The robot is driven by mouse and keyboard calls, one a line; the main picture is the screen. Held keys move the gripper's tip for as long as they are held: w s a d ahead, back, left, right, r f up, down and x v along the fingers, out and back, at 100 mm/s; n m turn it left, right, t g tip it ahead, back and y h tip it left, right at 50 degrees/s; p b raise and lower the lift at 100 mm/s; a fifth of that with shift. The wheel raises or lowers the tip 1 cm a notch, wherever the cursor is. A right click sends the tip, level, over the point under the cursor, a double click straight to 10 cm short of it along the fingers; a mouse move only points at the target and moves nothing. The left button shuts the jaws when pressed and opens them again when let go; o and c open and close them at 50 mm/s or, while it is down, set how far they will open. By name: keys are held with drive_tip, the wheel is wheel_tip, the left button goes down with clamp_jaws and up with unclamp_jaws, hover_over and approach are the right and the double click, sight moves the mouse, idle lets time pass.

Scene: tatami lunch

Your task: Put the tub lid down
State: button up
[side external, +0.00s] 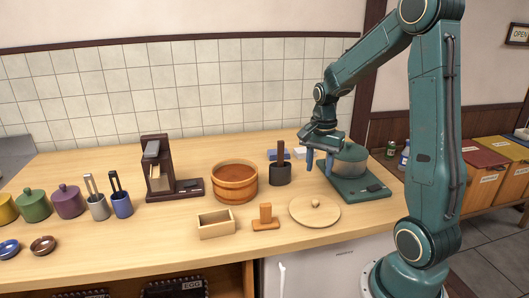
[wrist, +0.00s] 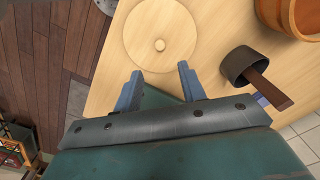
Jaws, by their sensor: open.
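The tub lid (side external: 314,212) is a pale round wooden disc with a small knob on top. It lies flat on the counter near the front edge, and it also shows at the top of the wrist view (wrist: 143,38). The wooden tub (side external: 235,183) stands uncovered to its left, with a reddish-brown surface inside; its edge shows at the top right of the wrist view (wrist: 292,18). My gripper (side external: 319,161) is open, with blue fingers apart and nothing between them. It is above the counter, behind the lid and apart from it.
A dark cup with a brown handle (side external: 280,173) stands beside my gripper. A green machine (side external: 352,177) is at the right. A small wooden box (side external: 215,224) and an orange-brown block (side external: 265,218) sit left of the lid. Several lidded pots stand far left.

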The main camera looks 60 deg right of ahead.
drive_tip(key=shift+r, duration=0.6)
drive_tip(key=shift+a, duration=0.1)
drive_tip(key=s+a+r+n+t, duration=0.2)
drive_tip(key=s+a+r+n, duration=0.3)
drive_tip(key=a+n, duration=0.4)
drive_tip(key=s+a+r+n+t, duration=0.3)
drive_tip(key=s+a+r+n, duration=0.2)
drive_tip(key=a+n, duration=0.4)
drive_tip(key=a+r, duration=0.1)
drive_tip(key=a, duration=0.1)
drive_tip(key=shift+a+r+t, duration=0.2)
drive_tip(key=shift+a+t, duration=0.1)
drive_tip(key=shift+a, duration=0.05)
